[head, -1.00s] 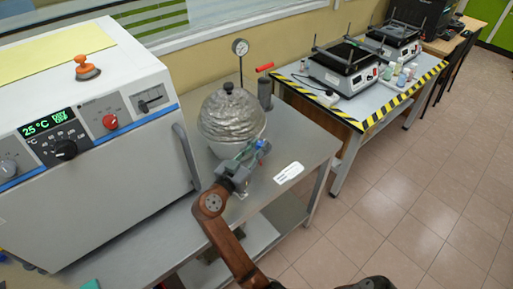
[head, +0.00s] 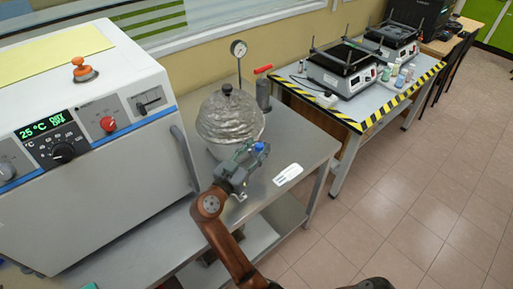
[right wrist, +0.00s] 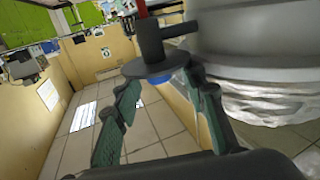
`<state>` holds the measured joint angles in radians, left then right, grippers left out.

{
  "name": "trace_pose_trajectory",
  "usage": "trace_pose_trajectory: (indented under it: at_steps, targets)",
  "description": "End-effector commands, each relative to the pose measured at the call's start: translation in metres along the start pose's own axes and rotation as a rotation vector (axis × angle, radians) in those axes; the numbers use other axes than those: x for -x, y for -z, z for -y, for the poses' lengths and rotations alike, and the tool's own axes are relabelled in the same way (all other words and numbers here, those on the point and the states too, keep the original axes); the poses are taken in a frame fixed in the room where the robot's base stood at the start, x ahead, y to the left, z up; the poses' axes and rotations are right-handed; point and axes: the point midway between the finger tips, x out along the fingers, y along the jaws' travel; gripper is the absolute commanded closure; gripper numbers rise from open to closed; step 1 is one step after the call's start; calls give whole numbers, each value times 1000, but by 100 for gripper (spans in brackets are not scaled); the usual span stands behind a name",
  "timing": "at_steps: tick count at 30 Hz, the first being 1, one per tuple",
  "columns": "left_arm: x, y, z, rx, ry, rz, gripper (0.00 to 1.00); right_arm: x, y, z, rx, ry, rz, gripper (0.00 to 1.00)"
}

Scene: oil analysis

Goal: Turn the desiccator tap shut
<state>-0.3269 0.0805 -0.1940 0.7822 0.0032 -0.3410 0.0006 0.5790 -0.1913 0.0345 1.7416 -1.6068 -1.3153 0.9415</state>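The desiccator (head: 228,122) is a rounded vessel with a crumpled silvery surface and a dark top knob, standing on the metal bench. A small blue part (head: 258,147), apparently of its tap, shows at its front right, among my right fingers. My right gripper (head: 251,152) is there, its fingers apart. In the right wrist view its green-padded fingers (right wrist: 165,115) are spread wide. A grey stem with a round flange (right wrist: 155,67) lies beyond them, with blue below the flange and red above. Whether the fingers touch the tap cannot be told. My left gripper is not in view.
A white oven (head: 105,165) stands close on the left. A gauge (head: 238,48) and a red-handled cylinder (head: 263,92) are behind the desiccator. A white label (head: 288,174) lies on the bench to the right. A second table with hotplates (head: 345,68) stands farther right.

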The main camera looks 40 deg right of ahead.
Motion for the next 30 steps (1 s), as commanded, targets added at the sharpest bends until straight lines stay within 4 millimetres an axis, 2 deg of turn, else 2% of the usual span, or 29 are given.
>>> trace_pose_trajectory:
  at_steps: [5, 18, 24, 30]
  targets:
    - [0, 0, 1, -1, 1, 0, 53, 0, 12, 0, -5, 1, -1, 61]
    - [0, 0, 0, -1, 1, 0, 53, 0, 88, -4, -4, 0, 0, 61]
    - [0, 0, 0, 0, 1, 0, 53, 0, 100, -4, -1, 0, 0, 61]
    - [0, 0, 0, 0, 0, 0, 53, 0, 100, -5, 0, 0, 0, 61]
